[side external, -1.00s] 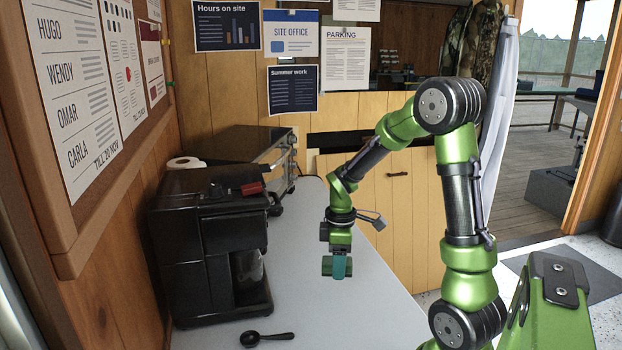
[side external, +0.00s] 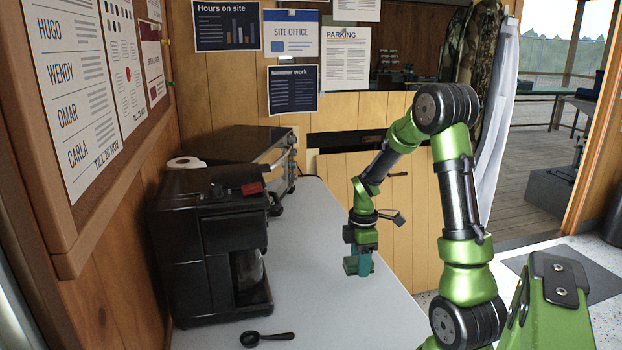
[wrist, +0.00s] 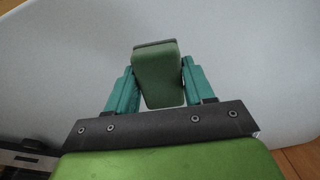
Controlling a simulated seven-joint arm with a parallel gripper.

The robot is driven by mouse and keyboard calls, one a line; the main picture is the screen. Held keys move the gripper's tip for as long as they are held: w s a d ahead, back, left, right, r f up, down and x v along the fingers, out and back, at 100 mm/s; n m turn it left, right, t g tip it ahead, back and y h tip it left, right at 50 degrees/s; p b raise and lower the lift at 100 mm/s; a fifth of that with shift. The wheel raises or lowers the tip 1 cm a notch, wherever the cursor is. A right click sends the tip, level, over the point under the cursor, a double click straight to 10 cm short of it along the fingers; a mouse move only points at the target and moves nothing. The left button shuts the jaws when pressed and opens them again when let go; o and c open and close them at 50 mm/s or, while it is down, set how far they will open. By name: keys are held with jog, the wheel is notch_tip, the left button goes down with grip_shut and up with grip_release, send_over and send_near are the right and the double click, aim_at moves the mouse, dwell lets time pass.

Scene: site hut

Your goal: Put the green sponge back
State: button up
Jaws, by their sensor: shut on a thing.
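The green sponge (wrist: 160,78) is a small block with a dark grey layer along its far edge in the wrist view. My gripper (wrist: 160,70) is shut on it, with one teal finger against each side. In the side external view my gripper (side external: 362,264) points down over the right part of the counter, and the sponge (side external: 350,266) shows at the fingers. The gap between the sponge and the counter top cannot be judged exactly.
The grey counter (side external: 300,300) is clear around my gripper. A black coffee machine (side external: 210,245) stands at the left, with a toaster oven (side external: 245,150) behind it and a paper roll (side external: 185,163). A black spoon (side external: 266,338) lies at the front.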

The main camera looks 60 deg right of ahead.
jog(key=shift+w+d+n, duration=0.15)
jog(key=shift+w+n, duration=0.05)
jog(key=shift+n, duration=0.2)
send_over(335, 252)
jog(key=shift+w+d+f, duration=0.1)
jog(key=shift+f, duration=2.4)
jog(key=shift+f, duration=0.15)
jog(key=o, duration=1)
